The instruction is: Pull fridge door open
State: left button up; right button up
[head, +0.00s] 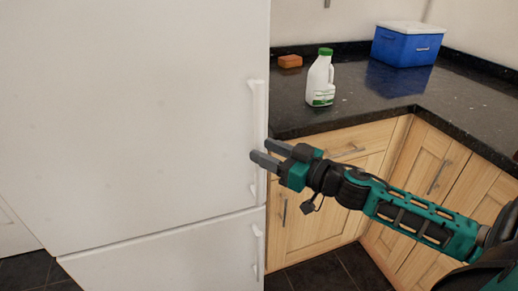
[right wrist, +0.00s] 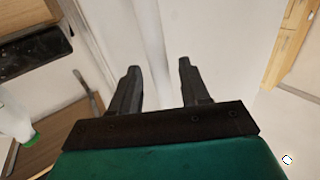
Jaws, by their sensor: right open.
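The white fridge (head: 130,110) fills the left of the head view, and its large upper door looks shut. A long white vertical handle (head: 258,105) runs along the right edge of that door. My right gripper (head: 261,149) is open, its fingers pointing left across the middle of the handle and covering part of it. In the right wrist view the two dark fingers (right wrist: 157,68) are apart, with a pale upright bar (right wrist: 151,40), likely the handle, showing between and beyond them. Contact cannot be told. My left gripper is not in view.
A lower fridge door (head: 170,255) has its own handle (head: 257,250). Right of the fridge, a dark counter (head: 375,98) holds a white bottle with a green cap (head: 320,80), an orange sponge (head: 290,61) and a blue box (head: 405,47). Wooden cabinets (head: 430,165) stand below.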

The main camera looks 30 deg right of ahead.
jog(key=shift+x, duration=1.4)
grip_shut()
